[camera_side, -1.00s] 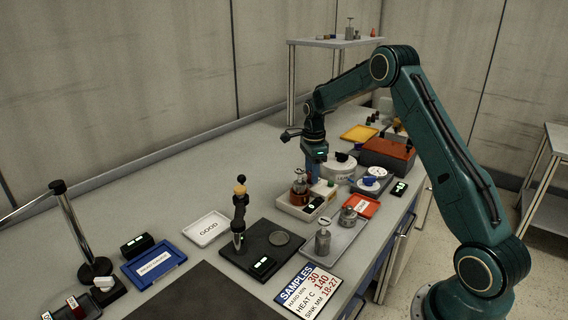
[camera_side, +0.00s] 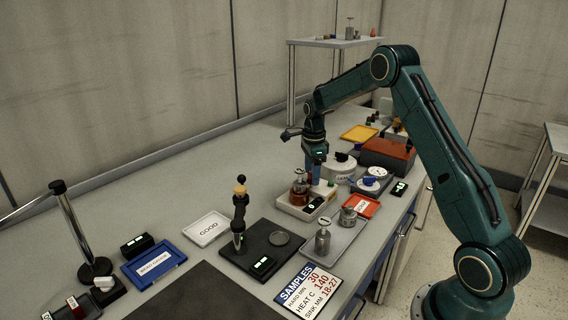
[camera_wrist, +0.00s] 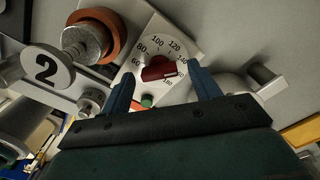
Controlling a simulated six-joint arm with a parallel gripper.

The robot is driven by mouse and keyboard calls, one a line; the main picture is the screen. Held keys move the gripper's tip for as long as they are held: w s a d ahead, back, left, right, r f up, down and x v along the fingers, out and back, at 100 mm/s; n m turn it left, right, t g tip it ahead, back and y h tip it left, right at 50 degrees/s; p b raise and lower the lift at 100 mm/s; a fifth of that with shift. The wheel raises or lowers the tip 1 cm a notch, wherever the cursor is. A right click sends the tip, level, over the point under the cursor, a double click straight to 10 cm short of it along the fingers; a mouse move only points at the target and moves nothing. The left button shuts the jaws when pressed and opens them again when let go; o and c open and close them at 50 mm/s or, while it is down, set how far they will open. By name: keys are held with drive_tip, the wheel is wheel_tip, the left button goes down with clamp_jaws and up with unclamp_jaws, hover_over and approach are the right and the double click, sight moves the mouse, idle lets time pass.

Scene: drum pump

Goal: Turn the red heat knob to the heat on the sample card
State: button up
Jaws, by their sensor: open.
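The red heat knob (camera_wrist: 158,72) sits on a white dial with printed heat numbers in the wrist view. A pale mark shows at its right end; the number it points at is too small to tell. My gripper (camera_wrist: 160,88) is open, with one blue finger on each side of the knob and a gap to it. In the side view my gripper (camera_side: 314,180) is low over the white heater unit (camera_side: 292,210), where the knob is hidden. The sample card (camera_side: 309,289) lies at the front and reads HEAT C 140.
A green button (camera_wrist: 147,101) is just below the knob. A copper-coloured vessel (camera_wrist: 97,38) stands at its left. In the side view, a metal tray (camera_side: 338,238) with weights, a red tray (camera_side: 374,208) and a white pot (camera_side: 340,172) are close by.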

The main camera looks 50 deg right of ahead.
sight(311, 175)
wheel_tip(311, 175, up, 14)
idle(0.8)
drive_tip(key=s+a+r+n+t, duration=0.1)
drive_tip(key=s+a+r+n, duration=0.45)
drive_tip(key=a, duration=0.25)
drive_tip(key=s+a+r+n+t, duration=0.2)
drive_tip(key=s+a+r+n, duration=0.3)
drive_tip(key=s+a+n, duration=0.25)
drive_tip(key=s+a+f+n+t, duration=0.1)
drive_tip(key=s+a+n, duration=0.3)
drive_tip(key=s, duration=0.5)
drive_tip(key=s+a+f+n+t, duration=0.1)
drive_tip(key=s+a+f+n, duration=0.2)
drive_tip(key=s+a+n, duration=0.2)
drive_tip(key=s+n, duration=0.3)
drive_tip(key=n, duration=0.1)
drive_tip(key=shift+s+f+t, duration=0.15)
drive_tip(key=shift+s+t, duration=0.15)
drive_tip(key=shift+s, duration=0.1)
